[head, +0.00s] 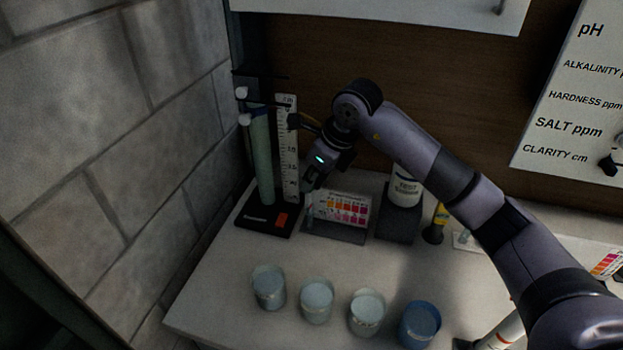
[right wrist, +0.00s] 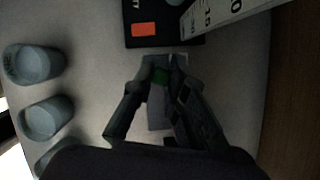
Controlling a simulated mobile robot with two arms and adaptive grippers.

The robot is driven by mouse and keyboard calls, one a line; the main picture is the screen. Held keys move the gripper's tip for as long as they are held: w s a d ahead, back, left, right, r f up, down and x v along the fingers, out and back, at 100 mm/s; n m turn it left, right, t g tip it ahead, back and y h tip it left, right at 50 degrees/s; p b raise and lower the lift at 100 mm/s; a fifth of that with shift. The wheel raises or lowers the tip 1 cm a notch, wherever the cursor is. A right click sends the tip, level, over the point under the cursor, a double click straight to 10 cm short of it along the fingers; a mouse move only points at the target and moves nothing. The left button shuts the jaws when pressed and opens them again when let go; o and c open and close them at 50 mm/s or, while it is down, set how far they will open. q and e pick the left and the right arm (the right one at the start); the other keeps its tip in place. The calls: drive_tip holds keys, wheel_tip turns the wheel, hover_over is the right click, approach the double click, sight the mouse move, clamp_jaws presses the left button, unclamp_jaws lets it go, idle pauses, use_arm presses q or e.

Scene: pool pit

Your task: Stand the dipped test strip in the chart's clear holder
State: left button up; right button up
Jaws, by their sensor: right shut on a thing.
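The color chart (head: 343,209) stands on a dark base (head: 335,231) on the bench, with rows of orange, red and pink squares. A pale, clear-looking piece (head: 310,211), probably the holder, shows at the chart's left edge. My right gripper (head: 308,187) is just above that left edge, pointing down. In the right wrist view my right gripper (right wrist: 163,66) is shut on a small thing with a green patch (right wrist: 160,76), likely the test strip. Most of the strip is hidden by the fingers, and I cannot tell whether it touches the holder. My left gripper is not in view.
A tall tube (head: 262,160) and a white scale (head: 288,150) stand left of the chart on a black base (head: 265,220). A labelled white jar (head: 405,190) is to the right. Several cups (head: 317,301) line the front. Bench between cups and chart is clear.

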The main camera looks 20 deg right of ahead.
drive_tip(key=shift+s+b+x, duration=0.15)
drive_tip(key=shift+b+x, duration=0.4)
drive_tip(key=shift+x, duration=0.25)
drive_tip(key=shift+s+b+x, duration=0.2)
drive_tip(key=shift+b+x, duration=0.3)
drive_tip(key=shift+x, duration=0.3)
drive_tip(key=shift+c, duration=0.3)
drive_tip(key=shift+s+a+f+b, duration=0.2)
drive_tip(key=shift+f+b, duration=0.2)
drive_tip(key=shift+f, duration=0.25)
clamp_jaws()
drive_tip(key=shift+a+f+b, duration=0.15)
drive_tip(key=shift+f+b, duration=0.15)
drive_tip(key=shift+f, duration=0.15)
drive_tip(key=o, duration=0.8)
unclamp_jaws()
drive_tip(key=shift+w, duration=0.2)
drive_tip(key=shift+o, duration=0.2)
drive_tip(key=shift+w+d+r, duration=0.1)
drive_tip(key=shift+d+r, duration=0.05)
drive_tip(key=shift+d, duration=0.05)
